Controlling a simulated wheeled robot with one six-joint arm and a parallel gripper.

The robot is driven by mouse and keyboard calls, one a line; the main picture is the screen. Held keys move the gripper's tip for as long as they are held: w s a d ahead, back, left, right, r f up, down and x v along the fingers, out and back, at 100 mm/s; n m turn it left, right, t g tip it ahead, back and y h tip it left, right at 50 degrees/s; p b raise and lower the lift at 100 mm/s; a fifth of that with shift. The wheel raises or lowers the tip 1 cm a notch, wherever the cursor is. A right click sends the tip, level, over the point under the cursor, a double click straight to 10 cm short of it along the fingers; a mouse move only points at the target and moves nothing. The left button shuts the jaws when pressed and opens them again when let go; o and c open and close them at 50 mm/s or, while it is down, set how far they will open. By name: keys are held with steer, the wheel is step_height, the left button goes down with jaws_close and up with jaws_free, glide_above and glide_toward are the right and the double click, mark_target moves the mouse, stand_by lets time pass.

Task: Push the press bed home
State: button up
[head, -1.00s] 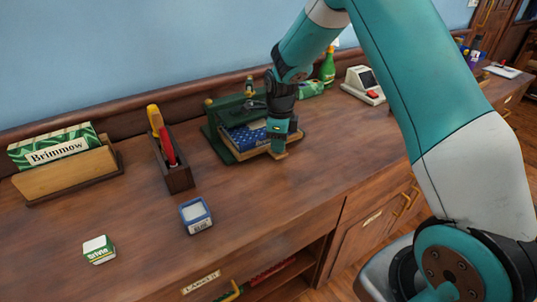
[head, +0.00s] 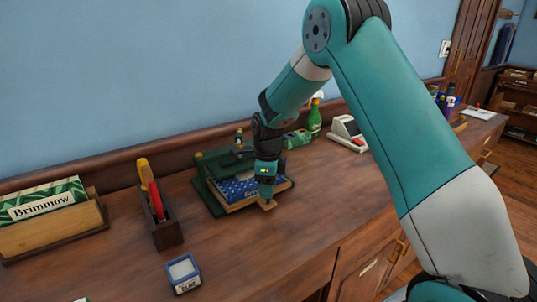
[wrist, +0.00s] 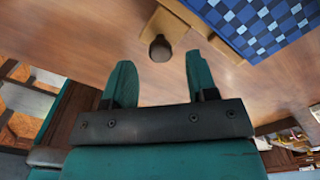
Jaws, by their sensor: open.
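The green press (head: 207,190) stands on the wood counter against the back ledge. Its wooden press bed (head: 268,205) sticks out at the front right, with a blue patterned book (head: 236,188) lying on it. My gripper (head: 266,196) points down at the bed's front end. In the wrist view my two green fingers (wrist: 159,62) are apart, with nothing held between them. A dark round knob (wrist: 160,48) on the bed's wooden tab (wrist: 163,25) lies just ahead, between the fingertips' lines. The book's checkered cover (wrist: 250,25) shows at upper right. Contact with the knob cannot be told.
A dark holder (head: 165,228) with yellow and red handled tools stands left of the press. A small blue-edged box (head: 183,272) is in front. A Brimmow box (head: 42,203) is far left. A green bottle (head: 314,118) and a white device (head: 347,132) stand behind right.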

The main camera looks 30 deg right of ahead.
step_height(320, 180, up, 15)
stand_by(0.4)
